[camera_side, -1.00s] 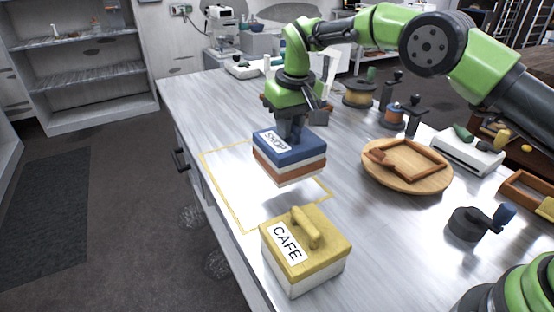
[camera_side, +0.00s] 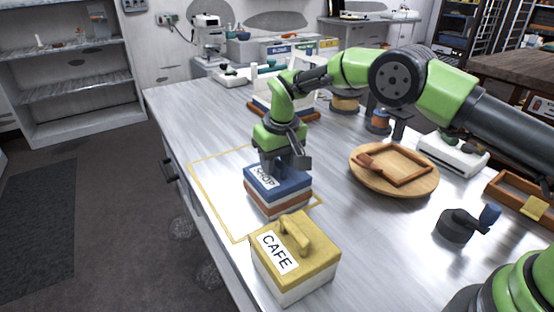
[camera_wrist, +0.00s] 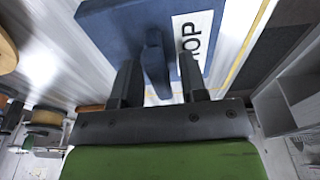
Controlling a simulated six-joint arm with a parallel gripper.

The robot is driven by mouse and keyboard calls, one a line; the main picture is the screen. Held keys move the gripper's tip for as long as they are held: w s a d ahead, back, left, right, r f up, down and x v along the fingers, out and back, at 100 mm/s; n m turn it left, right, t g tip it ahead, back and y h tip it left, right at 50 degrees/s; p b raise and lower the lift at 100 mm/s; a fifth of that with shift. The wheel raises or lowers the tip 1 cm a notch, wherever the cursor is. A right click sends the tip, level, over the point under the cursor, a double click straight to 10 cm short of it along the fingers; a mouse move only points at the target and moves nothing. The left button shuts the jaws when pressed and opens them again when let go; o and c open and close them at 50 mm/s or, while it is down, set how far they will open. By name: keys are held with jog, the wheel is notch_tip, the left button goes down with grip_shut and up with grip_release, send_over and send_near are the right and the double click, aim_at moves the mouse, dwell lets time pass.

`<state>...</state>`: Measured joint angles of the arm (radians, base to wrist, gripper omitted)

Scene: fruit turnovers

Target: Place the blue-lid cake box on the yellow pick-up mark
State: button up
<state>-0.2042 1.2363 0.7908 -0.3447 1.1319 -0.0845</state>
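The blue-lid cake box (camera_side: 279,196) has a SHOP label and white and brown sides. It appears to rest upright on the table, at the right side of the yellow outlined pick-up mark (camera_side: 213,209). The box hides part of the outline, so I cannot tell if it lies wholly inside. My gripper (camera_side: 284,164) is low over the lid. In the wrist view its fingers (camera_wrist: 158,72) stand apart on either side of the lid's blue handle (camera_wrist: 154,60), with gaps showing. The mark's yellow line (camera_wrist: 250,45) runs beside the blue lid there.
A yellow-lid box (camera_side: 297,262) labelled CAFE stands close in front of the blue-lid box. A round wooden board (camera_side: 394,184) with a frame on it lies to the right. A scale (camera_side: 452,153) and a dark clamp-like tool (camera_side: 457,224) are farther right. The mark's left part is bare.

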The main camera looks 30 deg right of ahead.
jog(key=s+d+r+t, duration=0.1)
jog(key=s+r, duration=0.2)
jog(key=r, duration=0.7)
jog(key=s+d+r, duration=0.1)
jog(key=s+r, duration=0.3)
jog(key=r, duration=0.6)
jog(key=s+d+r+m+t+y, duration=0.1)
jog(key=s+d+r+m+t, duration=0.15)
jog(key=s+r, duration=0.5)
jog(key=s+d+f+t, duration=0.1)
jog(key=s+f, duration=0.1)
jog(key=s, duration=0.6)
jog(key=s+f+m+t+y, duration=0.1)
jog(key=s+f, duration=0.1)
jog(key=s, duration=0.7)
jog(key=shift+d+f, duration=0.2)
jog(key=shift+d, duration=0.2)
jog(key=shift+s+m, duration=0.1)
jog(key=shift+m, duration=0.15)
